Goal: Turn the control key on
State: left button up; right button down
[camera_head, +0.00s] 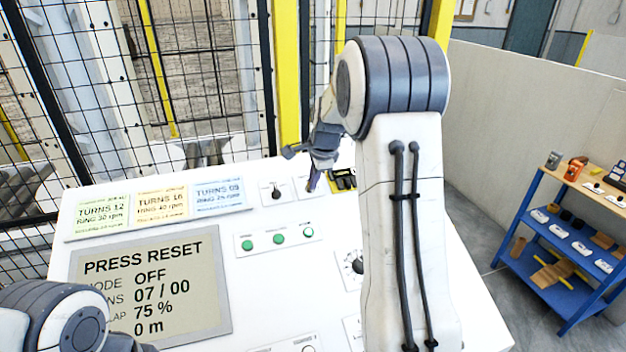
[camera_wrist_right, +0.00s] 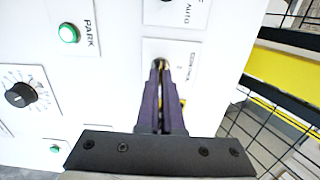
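The control key (camera_wrist_right: 160,65) shows as a small brass-coloured part on its white label plate (camera_wrist_right: 188,85) in the right wrist view. My right gripper (camera_wrist_right: 161,72) has its two dark purple fingers close together with their tips on the key, which they mostly cover. In the head view my right gripper (camera_head: 312,184) reaches down to the upper right part of the white panel (camera_head: 270,290), and the key is hidden there. My left arm shows at the lower left, but its gripper is out of view. The panel screen (camera_head: 150,285) reads PRESS RESET, MODE OFF.
A black selector switch (camera_head: 276,191) sits left of my right gripper. Green buttons (camera_head: 279,239) are below it, and a dial (camera_head: 356,266) is partly behind my right arm. Yellow-framed fencing (camera_head: 287,80) stands behind the panel. A blue shelf (camera_head: 560,260) is at the right.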

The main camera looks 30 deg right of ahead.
jog(key=shift+r, duration=0.1)
jog(key=c, duration=1.1)
grip_release()
jog(key=shift+o, duration=0.2)
jog(key=d+b+v, duration=0.1)
jog(key=b+v, duration=0.2)
jog(key=v, duration=0.7)
jog(key=shift+a+r, duration=0.2)
jog(key=shift+a, duration=0.3)
